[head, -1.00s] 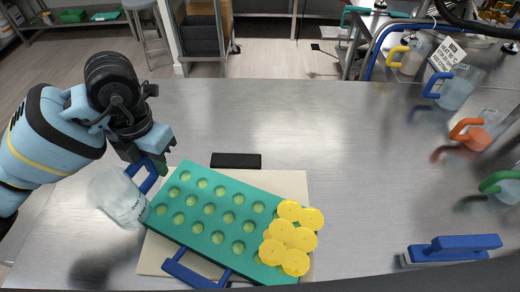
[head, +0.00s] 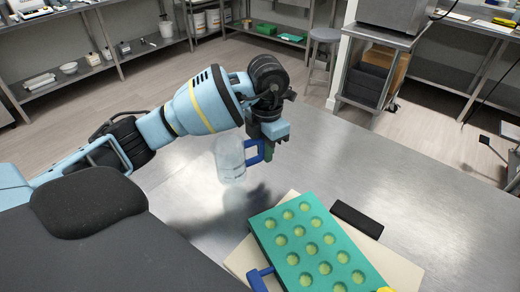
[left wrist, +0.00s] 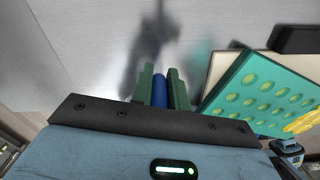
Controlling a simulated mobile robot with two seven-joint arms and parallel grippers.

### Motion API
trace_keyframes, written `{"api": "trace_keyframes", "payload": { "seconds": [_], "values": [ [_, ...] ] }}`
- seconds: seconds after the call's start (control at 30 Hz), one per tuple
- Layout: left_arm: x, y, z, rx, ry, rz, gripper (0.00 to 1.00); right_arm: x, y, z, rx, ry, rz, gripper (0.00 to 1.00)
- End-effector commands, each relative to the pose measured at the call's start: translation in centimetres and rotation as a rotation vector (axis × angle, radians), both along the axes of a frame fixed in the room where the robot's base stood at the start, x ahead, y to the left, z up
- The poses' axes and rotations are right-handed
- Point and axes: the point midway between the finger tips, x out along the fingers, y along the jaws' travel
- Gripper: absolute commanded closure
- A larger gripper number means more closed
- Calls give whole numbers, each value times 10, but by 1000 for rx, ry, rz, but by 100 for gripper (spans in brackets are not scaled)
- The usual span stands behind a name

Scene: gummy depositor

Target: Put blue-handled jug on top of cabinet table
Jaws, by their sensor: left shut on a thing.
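The clear jug (head: 230,160) with a blue handle (head: 256,152) is in the middle of the head view, close to upright. My left gripper (head: 268,150) is shut on the handle. In the left wrist view the blue handle (left wrist: 159,90) sits between the two green fingers of my left gripper (left wrist: 160,88); the jug's body is hidden there. A shadow lies on the steel table below, and the jug appears held above it. I cannot tell for sure which furniture is the cabinet table.
A green mould tray (head: 315,245) lies on a cream board (head: 243,262), with a black block (head: 357,219) beside it. Beyond the steel table (head: 330,150) are open floor, a stool (head: 324,38), a metal stand (head: 384,35) and wall shelves (head: 105,65).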

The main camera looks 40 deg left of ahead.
Motion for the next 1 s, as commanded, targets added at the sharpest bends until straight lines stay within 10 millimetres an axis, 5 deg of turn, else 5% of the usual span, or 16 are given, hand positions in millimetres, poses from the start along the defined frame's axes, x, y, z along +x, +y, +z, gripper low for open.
{"api": "trace_keyframes", "payload": {
  "seconds": [0.2,0.53,0.8,1.0],
  "values": [
    [16,23,-2,-1,-1,1,100,3,0,1,0,-6,0,64],
    [22,32,-3,0,-1,2,100,3,0,1,-1,-5,0,64],
    [22,32,-37,-1,-1,-1,100,2,-1,4,-1,-6,1,64],
    [23,32,-38,-1,-2,-2,100,-3,-1,2,-2,3,2,64]
  ]
}}
